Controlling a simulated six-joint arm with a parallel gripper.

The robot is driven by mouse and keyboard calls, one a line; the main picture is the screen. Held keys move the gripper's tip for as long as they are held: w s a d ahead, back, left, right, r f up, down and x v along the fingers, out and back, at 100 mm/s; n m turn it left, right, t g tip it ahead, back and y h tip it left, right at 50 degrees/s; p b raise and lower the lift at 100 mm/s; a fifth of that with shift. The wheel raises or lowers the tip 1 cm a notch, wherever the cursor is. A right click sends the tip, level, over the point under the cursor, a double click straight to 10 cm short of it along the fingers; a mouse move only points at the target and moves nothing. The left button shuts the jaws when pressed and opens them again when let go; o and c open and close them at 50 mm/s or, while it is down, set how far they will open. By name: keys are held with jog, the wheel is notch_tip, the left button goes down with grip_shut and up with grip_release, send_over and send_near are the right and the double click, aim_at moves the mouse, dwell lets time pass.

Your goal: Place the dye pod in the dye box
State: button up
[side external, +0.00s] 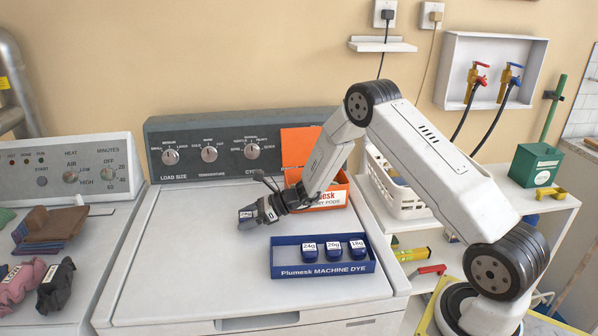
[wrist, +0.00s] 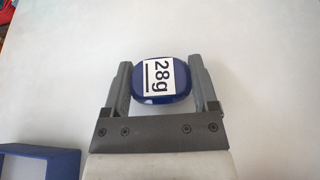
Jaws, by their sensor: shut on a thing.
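My gripper (side external: 250,214) is shut on a blue dye pod (wrist: 155,80), which has a white label reading 28g. In the wrist view the pod sits between the two grey fingers (wrist: 163,88), with its label facing the camera. In the side view the gripper is above the white washer lid, left of and behind the dye box. The dye box (side external: 325,271) is a shallow blue tray marked "Plumesk MACHINE DYE". A corner of the box (wrist: 38,160) shows at lower left in the wrist view.
An orange box (side external: 327,195) with its lid raised stands behind my gripper, against the control panel (side external: 235,150). Folded cloths (side external: 48,230) and dark bundles (side external: 55,284) lie on the left machine. The washer lid (side external: 180,270) left of the dye box is clear.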

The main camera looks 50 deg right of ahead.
jog(key=shift+f, duration=0.35)
jog(key=o, duration=1.1)
jog(key=shift+s+d+r, duration=0.3)
jog(key=shift+s+d, duration=0.15)
jog(key=shift+d, duration=0.05)
jog(key=v, duration=0.3)
jog(key=shift+s+d+r, duration=0.1)
jog(key=shift+s+d, duration=0.05)
notch_tip(320, 180, up, 5)
jog(key=shift+r, duration=1)
jog(key=shift+s, duration=0.1)
